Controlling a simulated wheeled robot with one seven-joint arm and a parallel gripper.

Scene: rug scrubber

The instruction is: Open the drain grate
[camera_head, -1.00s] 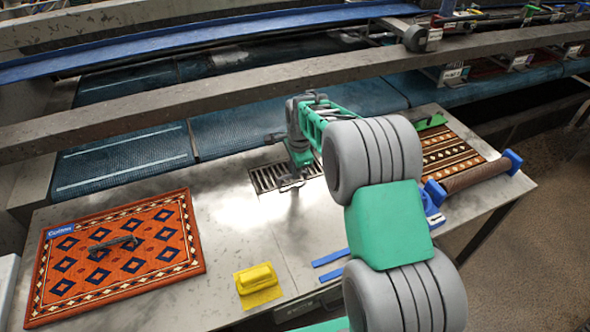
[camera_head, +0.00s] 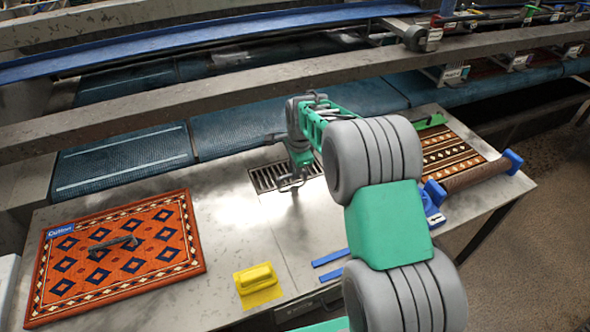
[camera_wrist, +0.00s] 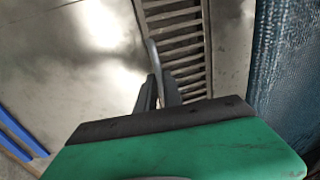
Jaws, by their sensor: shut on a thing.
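The drain grate (camera_head: 268,178) is a dark slotted metal panel set in the steel table top, near its back edge. It also shows in the wrist view (camera_wrist: 182,40), with a thin curved metal handle (camera_wrist: 152,52) at its left side. My gripper (camera_head: 291,186) is over the front right part of the grate. In the wrist view my gripper (camera_wrist: 160,88) has its two dark fingers close together around the lower end of the handle. The grate looks flat in the table; any small tilt cannot be told. My arm hides part of the grate's right end.
An orange patterned rug (camera_head: 118,255) with a dark handle-like tool (camera_head: 113,243) lies at left. A yellow brush (camera_head: 256,280) sits at front centre beside blue strips (camera_head: 330,266). A partly rolled brown rug (camera_head: 470,178) lies at right. A blue belt (camera_head: 125,160) runs behind the table.

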